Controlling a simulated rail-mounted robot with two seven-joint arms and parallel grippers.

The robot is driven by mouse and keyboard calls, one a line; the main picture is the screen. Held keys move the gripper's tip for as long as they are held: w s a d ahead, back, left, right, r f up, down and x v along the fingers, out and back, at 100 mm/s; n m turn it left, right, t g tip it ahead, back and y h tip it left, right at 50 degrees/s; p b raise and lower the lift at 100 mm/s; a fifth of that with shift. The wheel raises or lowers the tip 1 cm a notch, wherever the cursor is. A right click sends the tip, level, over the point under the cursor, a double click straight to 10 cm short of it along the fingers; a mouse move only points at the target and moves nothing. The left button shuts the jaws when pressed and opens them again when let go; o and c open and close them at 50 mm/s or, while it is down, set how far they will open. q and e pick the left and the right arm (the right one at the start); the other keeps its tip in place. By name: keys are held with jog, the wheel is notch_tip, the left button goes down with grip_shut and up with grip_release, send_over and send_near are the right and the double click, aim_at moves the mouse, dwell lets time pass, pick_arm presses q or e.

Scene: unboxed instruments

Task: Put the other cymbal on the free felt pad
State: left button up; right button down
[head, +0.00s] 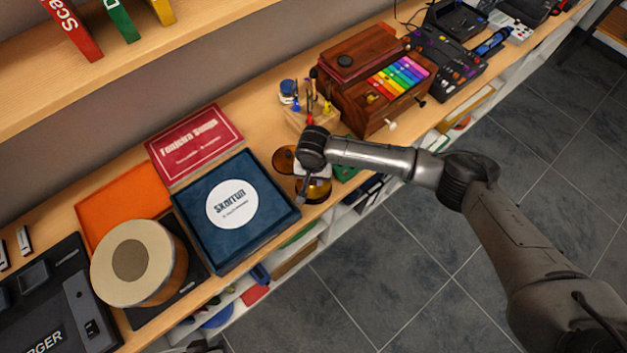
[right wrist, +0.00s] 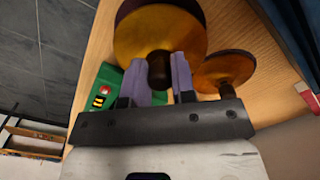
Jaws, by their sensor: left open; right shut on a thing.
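My right gripper (head: 308,190) is shut on the dark knob (right wrist: 158,72) of an amber-gold cymbal (right wrist: 155,32). In the head view this cymbal (head: 318,190) shows partly under the gripper, near the table's front edge. A second amber cymbal (right wrist: 222,68) lies beside it on the wood and also shows in the head view (head: 282,159). A dark purplish edge (right wrist: 128,9) shows past the held cymbal; I cannot tell if it is a felt pad. My left gripper (head: 203,347) barely shows at the bottom edge, away from the cymbals.
A dark blue Skarrun box (head: 268,229) lies left of the cymbals, with a red box (head: 194,145) behind. A green device (right wrist: 107,88) lies close to my right fingers. A wooden rack (head: 313,117) and a wooden box with coloured keys (head: 375,85) stand behind and to the right.

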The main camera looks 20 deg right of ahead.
jog(key=shift+f, duration=1.3)
jog(key=shift+f, duration=0.1)
jog(key=c, duration=0.9)
grip_release()
jog(key=shift+c, duration=0.2)
notch_tip(320, 180, up, 11)
jog(key=shift+f+p, duration=0.1)
jog(key=shift+p, duration=0.3)
jog(key=shift+r, duration=0.75)
jog(key=shift+s, duration=0.1)
jog(key=shift+a+f, duration=0.1)
